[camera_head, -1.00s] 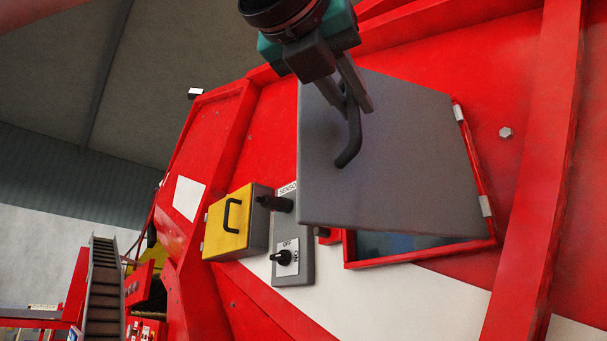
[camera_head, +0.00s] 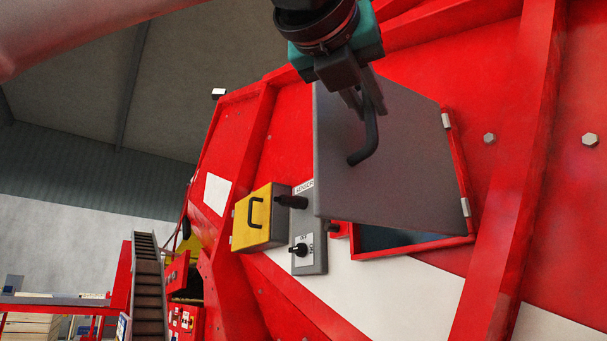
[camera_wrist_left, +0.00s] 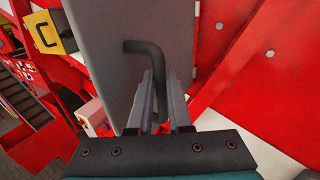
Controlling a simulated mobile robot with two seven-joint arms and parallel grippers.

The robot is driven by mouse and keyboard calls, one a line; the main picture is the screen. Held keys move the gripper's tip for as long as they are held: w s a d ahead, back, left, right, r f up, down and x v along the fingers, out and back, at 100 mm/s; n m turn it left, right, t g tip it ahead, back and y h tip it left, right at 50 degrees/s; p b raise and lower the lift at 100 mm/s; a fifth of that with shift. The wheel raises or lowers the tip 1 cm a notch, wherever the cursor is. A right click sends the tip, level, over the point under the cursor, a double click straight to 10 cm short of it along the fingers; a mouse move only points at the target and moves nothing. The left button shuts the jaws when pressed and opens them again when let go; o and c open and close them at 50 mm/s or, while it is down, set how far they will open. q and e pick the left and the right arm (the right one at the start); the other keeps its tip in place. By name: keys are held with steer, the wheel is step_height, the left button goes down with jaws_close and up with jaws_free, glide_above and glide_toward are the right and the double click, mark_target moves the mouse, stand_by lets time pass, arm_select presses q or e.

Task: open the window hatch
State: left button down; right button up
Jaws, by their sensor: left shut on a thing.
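The window hatch (camera_head: 405,185) is a grey panel hinged on its right side to a red frame (camera_head: 420,248). It stands swung out from the frame, and a dark opening (camera_head: 385,238) shows below it. My left gripper (camera_head: 366,108) is shut on the hatch's dark bent handle (camera_head: 371,142). In the left wrist view the handle (camera_wrist_left: 150,58) passes between the two fingers (camera_wrist_left: 160,105), with the hatch panel (camera_wrist_left: 105,50) behind it. My right gripper is in neither view.
Left of the hatch are a yellow box (camera_head: 256,228) with a black handle and a grey switch panel (camera_head: 309,258) with knobs, both jutting from the red machine wall (camera_head: 285,130). A conveyor (camera_head: 147,285) stands at the lower left.

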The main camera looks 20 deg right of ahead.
arm_select(q)
steer(key=c, duration=0.8)
jaws_free()
steer(key=shift+d, duration=0.2)
steer(key=shift+c, duration=0.2)
steer(key=shift+a, duration=0.1)
steer(key=shift+s+a, duration=0.25)
steer(key=shift+a, duration=0.05)
steer(key=b+v, duration=0.4)
steer(key=v, duration=1)
steer(key=shift+a, duration=0.2)
steer(key=shift+s, duration=0.15)
